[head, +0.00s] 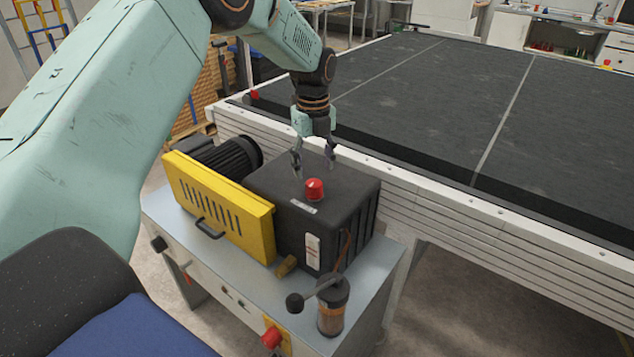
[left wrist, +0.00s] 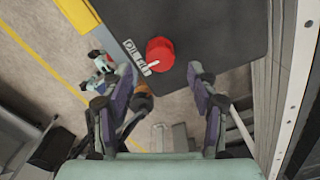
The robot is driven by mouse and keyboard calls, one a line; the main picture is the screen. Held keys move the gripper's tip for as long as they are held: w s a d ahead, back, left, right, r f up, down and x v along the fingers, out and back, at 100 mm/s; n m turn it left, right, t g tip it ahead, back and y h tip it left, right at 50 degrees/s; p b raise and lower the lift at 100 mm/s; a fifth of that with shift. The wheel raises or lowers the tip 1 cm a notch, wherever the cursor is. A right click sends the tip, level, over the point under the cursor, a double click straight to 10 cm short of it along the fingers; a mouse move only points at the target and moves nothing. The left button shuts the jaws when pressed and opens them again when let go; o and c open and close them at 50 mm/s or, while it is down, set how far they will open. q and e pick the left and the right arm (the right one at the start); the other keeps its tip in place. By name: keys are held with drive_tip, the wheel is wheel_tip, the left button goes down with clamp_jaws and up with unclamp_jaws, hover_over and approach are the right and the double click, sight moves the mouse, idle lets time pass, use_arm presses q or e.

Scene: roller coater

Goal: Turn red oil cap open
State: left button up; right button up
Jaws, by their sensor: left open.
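The red oil cap (head: 315,189) sits on top of a dark ribbed gear housing (head: 352,200), close to a small white label. In the left wrist view the cap (left wrist: 160,54) is clear, with a white label marked "OIL" beside it. My left gripper (head: 314,167) points down from above, just behind the cap in the head view. Its two fingers are spread and empty. In the left wrist view the fingertips (left wrist: 152,80) stand either side of the cap's line, apart from it. I cannot tell the exact height gap.
A yellow slotted guard (head: 225,210) and a black motor (head: 232,157) stand left of the housing. A long conveyor bed (head: 430,95) with a white rail runs behind.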

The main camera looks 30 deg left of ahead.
sight(314, 183)
use_arm(q)
wheel_tip(314, 183, down, 5)
drive_tip(key=shift+s+r, duration=0.1)
drive_tip(key=shift+s, duration=0.05)
drive_tip(key=shift+a+f, duration=0.1)
drive_tip(key=shift+f, duration=0.35)
drive_tip(key=shift+d, duration=0.2)
drive_tip(key=shift+d, duration=0.1)
drive_tip(key=shift+c, duration=0.2)
drive_tip(key=shift+c, duration=0.7)
drive_tip(key=shift+a, duration=0.2)
drive_tip(key=c, duration=0.4)
drive_tip(key=shift+d, duration=0.1)
drive_tip(key=c, duration=0.6)
